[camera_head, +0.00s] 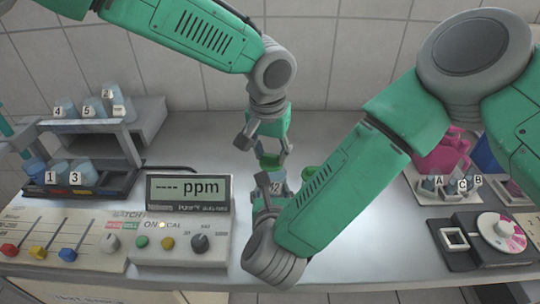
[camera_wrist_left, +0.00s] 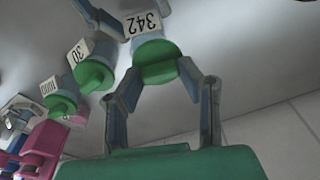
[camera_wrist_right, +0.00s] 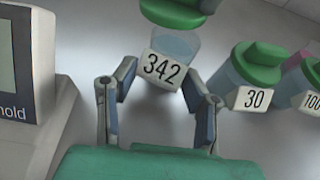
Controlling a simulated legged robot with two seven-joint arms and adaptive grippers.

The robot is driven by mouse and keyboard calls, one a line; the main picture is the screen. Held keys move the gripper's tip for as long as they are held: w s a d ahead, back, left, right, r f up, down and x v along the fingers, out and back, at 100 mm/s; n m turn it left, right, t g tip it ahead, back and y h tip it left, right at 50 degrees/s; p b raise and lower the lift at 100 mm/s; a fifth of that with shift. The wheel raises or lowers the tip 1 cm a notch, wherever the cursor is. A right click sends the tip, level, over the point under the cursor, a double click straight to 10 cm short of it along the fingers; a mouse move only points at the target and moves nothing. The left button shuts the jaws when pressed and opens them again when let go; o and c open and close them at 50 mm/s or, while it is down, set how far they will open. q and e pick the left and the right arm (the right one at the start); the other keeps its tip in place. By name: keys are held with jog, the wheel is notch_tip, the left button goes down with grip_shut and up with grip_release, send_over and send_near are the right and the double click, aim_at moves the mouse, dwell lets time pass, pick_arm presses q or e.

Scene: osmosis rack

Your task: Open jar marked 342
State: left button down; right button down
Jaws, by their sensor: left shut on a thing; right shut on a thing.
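The jar marked 342 (camera_wrist_right: 175,45) stands upright on the worktop, its label facing the right wrist camera. Its green lid (camera_wrist_left: 160,66) is between the fingers of my left gripper (camera_wrist_left: 160,82), which comes from above and is shut on it. My right gripper (camera_wrist_right: 160,88) is shut on the jar's body from the front, low near the label. In the head view, my left gripper (camera_head: 268,148) is directly above my right gripper (camera_head: 270,198), and my right arm hides part of the jar (camera_head: 277,188). I cannot tell whether there is a gap between lid and jar.
A ppm meter (camera_head: 188,192) is just left. A rack of numbered cups (camera_head: 90,122) is far left. Lettered pieces (camera_head: 445,185) and a dial device (camera_head: 485,240) are at right.

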aim_at(270, 154)
pick_arm(q)
jog(key=shift+a+r, duration=0.15)
jog(key=shift+r, duration=0.5)
jog(key=shift+a+r, duration=0.15)
jog(key=shift+r, duration=0.45)
pick_arm(e)
jog(key=shift+a, duration=0.3)
pick_arm(q)
jog(key=shift+a+r, duration=0.25)
pick_arm(e)
jog(key=shift+s+a, duration=0.1)
jog(key=shift+a, duration=0.1)
pick_arm(q)
jog(key=shift+a, duration=0.25)
pick_arm(e)
jog(key=shift+a, duration=0.25)
jog(key=c, duration=1.3)
grip_release()
pick_arm(q)
jog(key=shift+d, duration=0.2)
pick_arm(e)
jog(key=o, duration=0.5)
jog(key=shift+d, duration=0.2)
jog(key=shift+c, duration=0.2)
pick_arm(q)
jog(key=shift+d, duration=0.45)
pick_arm(e)
jog(key=shift+d, duration=0.4)
